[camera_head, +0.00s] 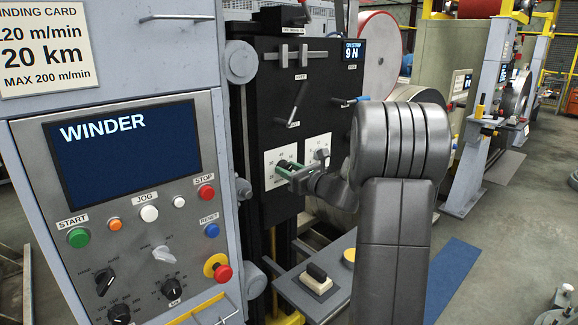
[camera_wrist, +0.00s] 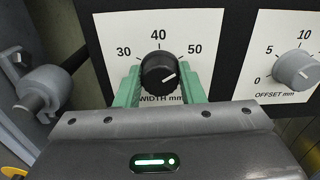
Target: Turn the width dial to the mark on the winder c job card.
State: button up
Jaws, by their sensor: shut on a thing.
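The width dial (camera_wrist: 158,70) is a black knob with a white pointer line, on a white plate (camera_wrist: 106,30) lettered "WIDTH mm". The plate shows 30, 40 and 50 around the knob. The pointer line sits on the knob's right side, pointing right and a little up, seemingly past the 50; its exact reading is unclear. My gripper (camera_wrist: 160,82) has its green fingers on either side of the knob, shut on it. In the head view my gripper (camera_head: 288,170) reaches the dial from the right. No card lettered "winder C" is readable.
An offset dial (camera_wrist: 295,70) with a grey knob is close right of the width dial. A grey cylinder (camera_wrist: 43,90) on a bracket stands at left. In the head view, the winder panel (camera_head: 140,200) and a winding card (camera_head: 55,45) are at left. Open floor (camera_head: 500,230) is at right.

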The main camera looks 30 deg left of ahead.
jog(key=shift+f+m, duration=0.1)
jog(key=shift+m, duration=0.2)
jog(key=o, duration=1)
jog(key=shift+d, duration=0.1)
jog(key=b+v, duration=0.1)
jog(key=v, duration=1.2)
jog(key=shift+s+d, duration=0.1)
jog(key=shift+d, duration=0.25)
jog(key=shift+a, duration=0.15)
jog(key=p+x, duration=0.1)
jog(key=x, duration=1.2)
jog(key=shift+a, duration=0.3)
